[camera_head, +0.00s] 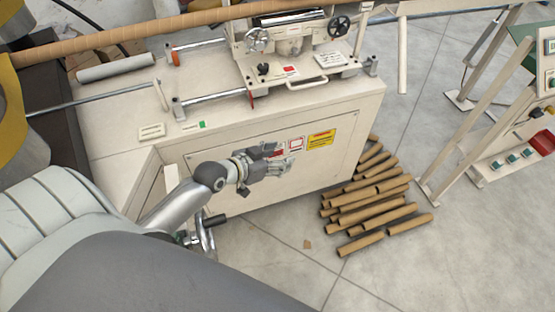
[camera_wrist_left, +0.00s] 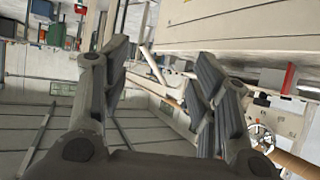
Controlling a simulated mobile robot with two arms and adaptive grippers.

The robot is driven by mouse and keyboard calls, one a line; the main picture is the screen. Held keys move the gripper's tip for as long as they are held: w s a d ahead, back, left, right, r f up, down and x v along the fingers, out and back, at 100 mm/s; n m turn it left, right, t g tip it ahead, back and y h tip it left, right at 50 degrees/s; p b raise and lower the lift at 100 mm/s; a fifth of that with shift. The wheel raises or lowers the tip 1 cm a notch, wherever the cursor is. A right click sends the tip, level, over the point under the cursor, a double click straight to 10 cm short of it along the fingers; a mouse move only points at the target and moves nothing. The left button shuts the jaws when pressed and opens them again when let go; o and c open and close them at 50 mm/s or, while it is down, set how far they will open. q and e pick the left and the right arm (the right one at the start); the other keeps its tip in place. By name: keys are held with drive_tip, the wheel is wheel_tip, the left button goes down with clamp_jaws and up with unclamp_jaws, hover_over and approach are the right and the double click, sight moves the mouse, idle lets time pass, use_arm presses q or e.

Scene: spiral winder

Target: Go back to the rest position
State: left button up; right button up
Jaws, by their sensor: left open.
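My left gripper (camera_head: 284,160) is in front of the front panel of the cream winder machine (camera_head: 240,181) in the head view. It is near the red-and-white and yellow labels; whether it touches the panel cannot be told. In the left wrist view its two fingers (camera_wrist_left: 160,100) stand apart, with nothing between them. My right gripper is not in view.
A heap of brown cardboard tubes (camera_head: 372,205) lies on the floor right of the machine. A long brown tube (camera_head: 130,39) runs across the top. A control panel (camera_head: 522,140) stands at the right. The floor (camera_head: 300,270) in front is mostly clear.

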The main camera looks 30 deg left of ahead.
use_arm(q)
drive_tip(key=shift+s+d+f, duration=0.1)
drive_tip(key=shift+s+d, duration=0.1)
idle(0.5)
drive_tip(key=s+d+f+g, duration=0.35)
drive_tip(key=s+d, duration=0.25)
drive_tip(key=s, duration=0.3)
drive_tip(key=s+r+n+g+y, duration=0.1)
drive_tip(key=s+g+y, duration=0.1)
drive_tip(key=s, duration=0.5)
drive_tip(key=s+r+g+y, duration=0.1)
drive_tip(key=s+r+g, duration=0.15)
drive_tip(key=s, duration=0.45)
wheel_tip(320, 180, down, 28)
drive_tip(key=s+g, duration=0.1)
drive_tip(key=g, duration=0.1)
drive_tip(key=s+a+f, duration=0.3)
drive_tip(key=s+f, duration=1.2)
drive_tip(key=s, duration=0.1)
drive_tip(key=shift+s+a+g+y, duration=0.2)
drive_tip(key=shift+s+g+y, duration=0.1)
drive_tip(key=shift+g, duration=0.1)
